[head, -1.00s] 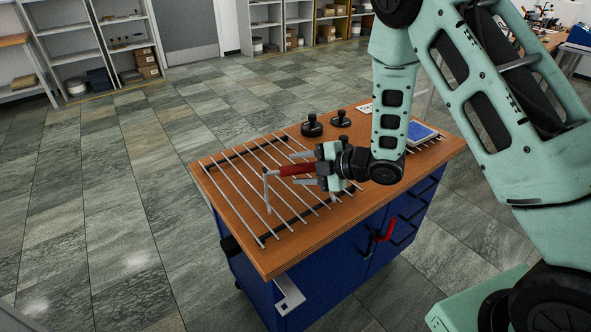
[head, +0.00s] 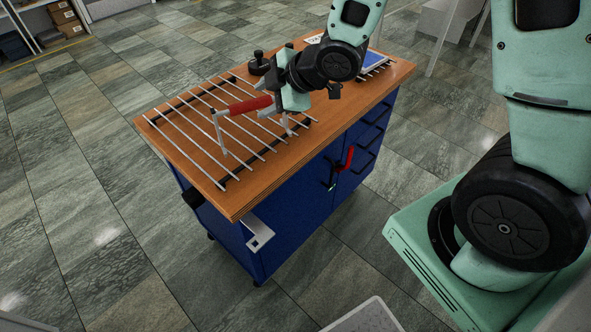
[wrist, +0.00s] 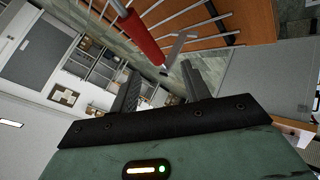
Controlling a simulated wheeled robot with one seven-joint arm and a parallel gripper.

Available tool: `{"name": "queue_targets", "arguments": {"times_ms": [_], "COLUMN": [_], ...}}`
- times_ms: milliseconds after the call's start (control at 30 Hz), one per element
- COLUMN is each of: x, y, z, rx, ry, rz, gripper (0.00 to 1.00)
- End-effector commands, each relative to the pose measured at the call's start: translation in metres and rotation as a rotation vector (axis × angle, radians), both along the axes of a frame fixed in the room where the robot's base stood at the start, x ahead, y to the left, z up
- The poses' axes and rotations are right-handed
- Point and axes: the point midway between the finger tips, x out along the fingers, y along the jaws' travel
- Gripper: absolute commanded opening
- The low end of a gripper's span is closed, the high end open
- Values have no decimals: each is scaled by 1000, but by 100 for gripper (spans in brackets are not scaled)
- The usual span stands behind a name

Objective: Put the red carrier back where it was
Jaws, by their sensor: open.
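The red carrier (head: 250,105) is a red bar with a pale metal end piece hanging down at its left. It is over the rods of the rack on the bench top; I cannot tell whether it rests on them. In the wrist view the red carrier (wrist: 143,38) is beyond my fingers at the top, with a T-shaped metal piece near its end. My gripper (head: 277,102) is open, close to the right end of the bar. In the wrist view my gripper (wrist: 160,84) has its two dark fingers apart with nothing clearly between them. The bar's right end is partly hidden.
The rack of parallel metal rods (head: 190,125) covers the left of the wooden top (head: 235,200). A black knob (head: 258,65) stands behind my gripper. A blue-topped item (head: 374,60) lies at the right. A red lever (head: 346,158) and a metal bracket (head: 259,233) stick out in front.

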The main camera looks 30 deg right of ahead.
Motion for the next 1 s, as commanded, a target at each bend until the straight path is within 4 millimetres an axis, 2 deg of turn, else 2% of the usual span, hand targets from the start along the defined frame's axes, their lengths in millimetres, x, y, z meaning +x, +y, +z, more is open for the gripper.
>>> {"name": "queue_targets", "arguments": {"times_ms": [33, 167, 300, 400, 533, 600, 700, 1000], "x": [-12, -61, -135, -188, -237, -253, -262, -262], "y": [13, 38, 60, 70, 74, 75, 75, 75], "z": [8, 18, 30, 38, 46, 49, 50, 50], "rx": [4, 9, -8, -36, -76, -91, -102, -103], "ry": [65, 282, 522, 666, 789, 827, 850, 852], "rz": [-60, -254, -443, -547, -637, -664, -681, -682], "gripper": [47, 47, 47, 47, 47, 47, 47, 47]}}
